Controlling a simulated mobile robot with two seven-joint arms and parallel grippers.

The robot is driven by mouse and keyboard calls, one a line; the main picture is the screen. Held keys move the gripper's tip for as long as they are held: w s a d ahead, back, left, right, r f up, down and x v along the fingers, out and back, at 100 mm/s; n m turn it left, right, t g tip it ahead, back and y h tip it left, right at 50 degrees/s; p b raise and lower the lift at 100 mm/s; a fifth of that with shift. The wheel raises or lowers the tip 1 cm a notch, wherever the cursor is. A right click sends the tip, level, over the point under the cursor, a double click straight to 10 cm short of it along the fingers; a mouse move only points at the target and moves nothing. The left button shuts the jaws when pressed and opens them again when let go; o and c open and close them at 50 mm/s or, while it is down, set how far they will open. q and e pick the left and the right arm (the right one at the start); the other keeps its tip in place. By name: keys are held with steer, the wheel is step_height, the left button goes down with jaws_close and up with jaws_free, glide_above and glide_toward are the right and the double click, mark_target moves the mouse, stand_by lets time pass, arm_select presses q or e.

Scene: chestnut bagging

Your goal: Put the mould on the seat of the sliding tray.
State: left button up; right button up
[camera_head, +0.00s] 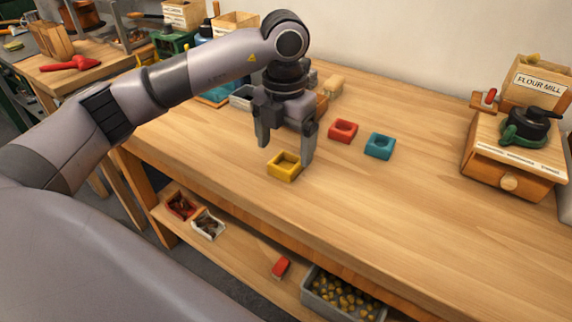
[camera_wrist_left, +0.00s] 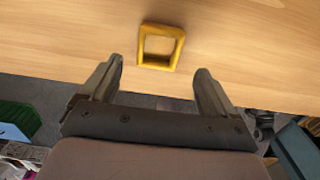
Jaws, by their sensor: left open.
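Three square, hollow moulds sit on the wooden workbench (camera_head: 420,200): a yellow mould (camera_head: 284,174) near the front edge, a red mould (camera_head: 343,132) and a teal mould (camera_head: 380,147) behind it to the right. My left gripper (camera_head: 285,155) is open and empty, pointing down over the yellow mould. In the left wrist view the yellow mould (camera_wrist_left: 143,50) lies just beyond the fingertips (camera_wrist_left: 160,69), roughly centred between them, not gripped. I cannot clearly pick out the sliding tray; my left arm covers part of the bench's back left. My right gripper is out of view.
A wooden flour mill (camera_head: 513,160) stands at the right. The lower shelf holds small boxes (camera_head: 208,226), a red item (camera_head: 281,267) and a chestnut bin (camera_head: 312,297). The bench's middle right is clear.

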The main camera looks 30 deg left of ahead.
mark_target(284, 162)
arm_select(q)
steer(key=f, duration=0.4)
steer(key=shift+w+a+f, duration=0.15)
steer(key=shift+a+f, duration=0.05)
steer(key=shift+f, duration=0.05)
steer(key=shift+c, duration=0.3)
